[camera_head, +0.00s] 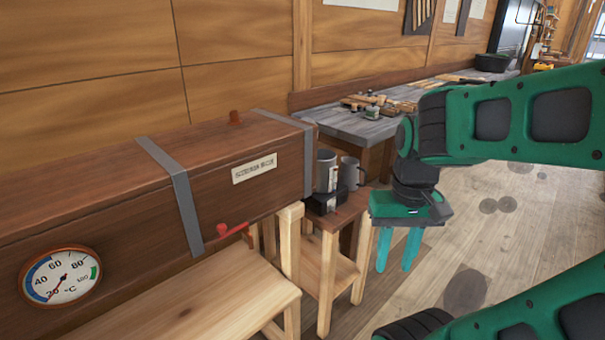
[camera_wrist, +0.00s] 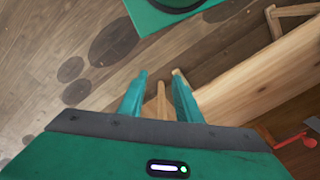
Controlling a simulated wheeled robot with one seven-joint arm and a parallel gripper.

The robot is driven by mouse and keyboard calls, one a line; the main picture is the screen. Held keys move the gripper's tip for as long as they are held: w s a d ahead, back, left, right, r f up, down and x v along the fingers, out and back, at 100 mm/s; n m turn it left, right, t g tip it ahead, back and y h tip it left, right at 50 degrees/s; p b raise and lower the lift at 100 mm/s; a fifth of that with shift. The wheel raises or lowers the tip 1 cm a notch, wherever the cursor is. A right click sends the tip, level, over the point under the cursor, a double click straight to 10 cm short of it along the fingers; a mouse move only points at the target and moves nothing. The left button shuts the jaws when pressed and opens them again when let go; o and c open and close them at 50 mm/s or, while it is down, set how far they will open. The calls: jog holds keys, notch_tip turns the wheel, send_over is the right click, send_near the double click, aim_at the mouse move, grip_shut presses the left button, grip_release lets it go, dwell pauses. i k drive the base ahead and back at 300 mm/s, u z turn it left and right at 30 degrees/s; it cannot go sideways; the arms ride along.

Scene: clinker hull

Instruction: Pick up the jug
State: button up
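Two grey metal vessels stand close together on a small wooden stand (camera_head: 345,215) at the right end of the long wooden box. The left vessel (camera_head: 326,168) is taller, has a pale patch and sits on or behind a small black block. The right vessel (camera_head: 349,172) has a handle on its right side. Which one is the jug I cannot tell for sure. My gripper (camera_head: 398,258) points down to the right of the stand, apart from both vessels. Its two green fingers are spread with nothing between them, as the wrist view (camera_wrist: 160,78) also shows. Neither vessel shows in the wrist view.
The long wooden box (camera_head: 110,190) has metal straps, a dial (camera_head: 60,276) and a red valve handle (camera_head: 233,231). A pale wooden bench (camera_head: 190,300) stands in front of it. A grey workbench (camera_head: 350,122) with tools lies behind. Floor (camera_head: 510,230) to the right is clear.

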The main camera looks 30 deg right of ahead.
aim_at(350, 168)
jog(key=u, duration=2.05)
jog(key=k, duration=1.2)
jog(key=z, duration=2.1)
jog(key=i, duration=1)
jog(key=z, duration=0.05)
